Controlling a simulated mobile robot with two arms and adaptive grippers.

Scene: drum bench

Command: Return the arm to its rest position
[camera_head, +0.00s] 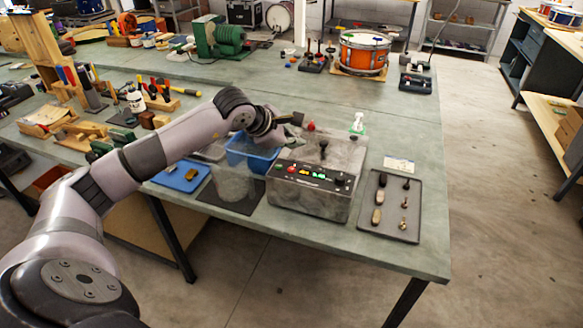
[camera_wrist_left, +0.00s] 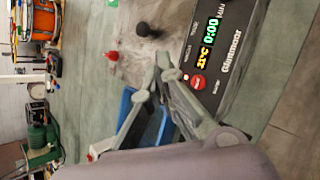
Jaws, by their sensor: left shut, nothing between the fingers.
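My left arm comes in from the left over the bench (camera_head: 390,120). Its gripper (camera_head: 296,131) hangs above the far left part of a grey control box (camera_head: 312,205), near a blue bin (camera_head: 240,152). In the left wrist view the two fingers of this gripper (camera_wrist_left: 162,68) come together at the tips with nothing held. The control box (camera_wrist_left: 232,55) shows there with a lit display and a red button, and the blue bin (camera_wrist_left: 158,122) lies behind the fingers. My right gripper is in neither view.
A dark tray (camera_head: 372,222) with small tools lies right of the box. A clear container (camera_head: 234,184) and a blue tray (camera_head: 181,175) stand to its left. Tool racks (camera_head: 158,98) line the left bench. An orange drum (camera_head: 363,53) stands at the back. Bench right of centre is mostly clear.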

